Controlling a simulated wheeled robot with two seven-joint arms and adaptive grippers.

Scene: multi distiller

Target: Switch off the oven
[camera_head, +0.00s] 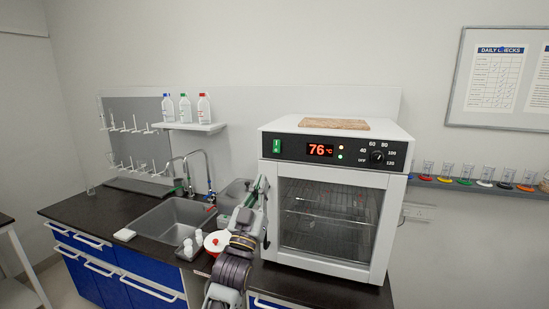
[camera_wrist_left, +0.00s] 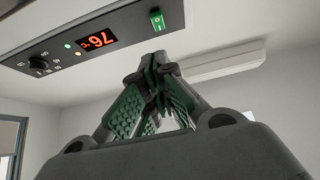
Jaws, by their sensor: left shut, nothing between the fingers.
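The white oven (camera_head: 395,215) stands on the dark counter. Its black front panel has a green rocker switch (camera_head: 277,146) at the left, a red display (camera_head: 320,150) reading 76 °C and a dial (camera_head: 377,156) at the right. The display is lit. My left gripper (camera_head: 262,182) is upright by the oven's front left edge, below the switch. In the left wrist view the green-padded fingers (camera_wrist_left: 160,66) are shut and empty, with the switch (camera_wrist_left: 157,20) close beyond the tips. I cannot tell whether they touch the panel. My right gripper is out of view.
A sink (camera_head: 172,222) lies left of the oven, with taps and a drying rack (camera_head: 130,125) behind it. Small white items and a red-rimmed bowl (camera_head: 217,241) are beside my left arm. A brown board (camera_head: 334,123) lies on the oven. Glassware lines a shelf at right.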

